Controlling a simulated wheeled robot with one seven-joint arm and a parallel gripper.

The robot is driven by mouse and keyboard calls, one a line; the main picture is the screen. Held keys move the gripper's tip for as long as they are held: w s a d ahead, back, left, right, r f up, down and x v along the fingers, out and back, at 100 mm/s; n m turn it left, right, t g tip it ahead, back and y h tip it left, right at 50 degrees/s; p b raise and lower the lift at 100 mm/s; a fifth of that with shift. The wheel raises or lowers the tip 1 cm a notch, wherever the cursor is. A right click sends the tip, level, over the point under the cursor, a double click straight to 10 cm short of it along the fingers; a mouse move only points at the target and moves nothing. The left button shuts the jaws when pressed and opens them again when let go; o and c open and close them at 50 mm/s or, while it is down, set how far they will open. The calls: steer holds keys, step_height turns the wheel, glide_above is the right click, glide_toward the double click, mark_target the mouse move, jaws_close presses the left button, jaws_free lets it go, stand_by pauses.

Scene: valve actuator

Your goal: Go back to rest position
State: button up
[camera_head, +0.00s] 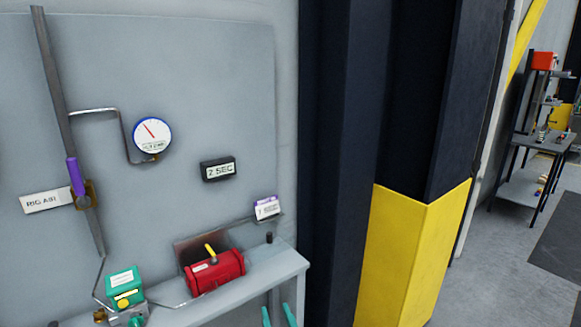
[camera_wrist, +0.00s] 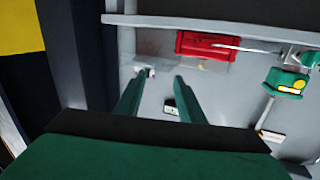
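My gripper (camera_wrist: 163,76) shows in the wrist view as two green fingers spread apart, with nothing held between them. In the head view, only the tips of my gripper (camera_head: 276,309) show at the bottom edge, just in front of the grey shelf (camera_head: 285,268). The tips are apart there too. The red valve actuator (camera_head: 215,273) with a yellow handle sits on the shelf, left of the tips. It also shows in the wrist view, at the top (camera_wrist: 206,46), clear of the fingers.
A grey wall panel carries a gauge (camera_head: 152,134), a purple-handled valve (camera_head: 76,178) and a "2 SEC" display (camera_head: 218,169). A green device (camera_head: 124,288) stands at the shelf's left. A black and yellow pillar (camera_head: 408,255) stands to the right, with open floor and a workbench (camera_head: 540,142) beyond.

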steer(key=s+d+f+m+h, duration=0.1)
steer(key=s+f+m+h, duration=0.1)
steer(key=s+f, duration=0.7)
steer(key=s+d+f+m+h, duration=0.1)
steer(key=s+d+f+h, duration=0.15)
steer(key=s+f, duration=0.7)
steer(key=s+r, duration=0.2)
steer(key=s, duration=1)
steer(key=s+r+g, duration=0.1)
steer(key=s+r, duration=0.2)
steer(key=s, duration=1)
steer(key=shift+h, duration=0.35)
